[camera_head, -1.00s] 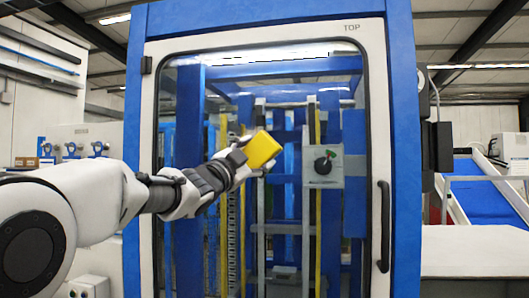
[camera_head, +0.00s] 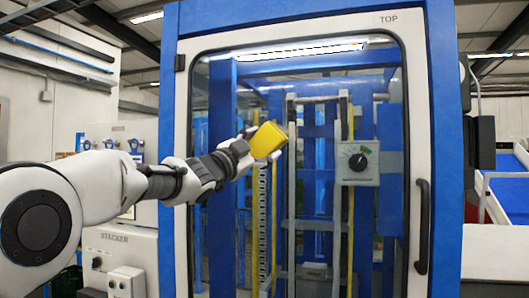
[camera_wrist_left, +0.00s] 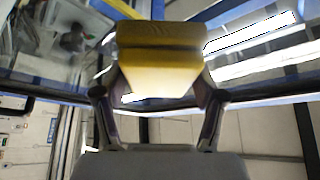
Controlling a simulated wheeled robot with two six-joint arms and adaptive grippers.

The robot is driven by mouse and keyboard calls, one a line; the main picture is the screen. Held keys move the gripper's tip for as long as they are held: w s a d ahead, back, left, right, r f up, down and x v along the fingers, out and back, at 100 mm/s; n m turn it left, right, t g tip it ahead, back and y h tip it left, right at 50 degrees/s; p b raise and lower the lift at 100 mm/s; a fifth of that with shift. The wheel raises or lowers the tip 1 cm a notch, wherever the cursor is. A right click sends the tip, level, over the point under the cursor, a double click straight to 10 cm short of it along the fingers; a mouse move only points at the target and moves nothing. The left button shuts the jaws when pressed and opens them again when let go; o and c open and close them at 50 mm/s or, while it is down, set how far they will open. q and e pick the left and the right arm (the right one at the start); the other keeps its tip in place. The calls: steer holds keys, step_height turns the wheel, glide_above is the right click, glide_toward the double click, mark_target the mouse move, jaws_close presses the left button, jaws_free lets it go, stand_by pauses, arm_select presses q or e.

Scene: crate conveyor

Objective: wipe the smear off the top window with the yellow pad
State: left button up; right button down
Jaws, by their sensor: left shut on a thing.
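The yellow pad (camera_head: 268,140) is held in my left gripper (camera_head: 254,146) in front of the top window (camera_head: 300,190). In the left wrist view the pad (camera_wrist_left: 160,65) sits between the two fingers of the left gripper (camera_wrist_left: 158,98). I cannot tell for certain whether the pad touches the glass. The window is a large pane in a white-framed door marked TOP, with a blue frame around it. I cannot make out the smear on the glass. My right gripper is not in view.
A black door handle (camera_head: 422,226) stands out on the right of the door. A grey box with a dial (camera_head: 358,163) shows behind the glass. A white panel marked STACKER (camera_head: 118,250) stands at the left. A blue conveyor (camera_head: 510,195) is at the far right.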

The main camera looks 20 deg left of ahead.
mark_target(296, 135)
arm_select(q)
steer(key=shift+d+r, duration=0.15)
steer(key=shift+r, duration=0.3)
steer(key=shift+s+d+f+b, duration=0.1)
steer(key=shift+d+b, duration=0.5)
steer(key=shift+d, duration=4.9)
steer(key=shift+a, duration=0.6)
steer(key=shift+a+p, duration=0.3)
steer(key=shift+a, duration=1.25)
steer(key=shift+a+p, duration=0.3)
steer(key=shift+a, duration=3.2)
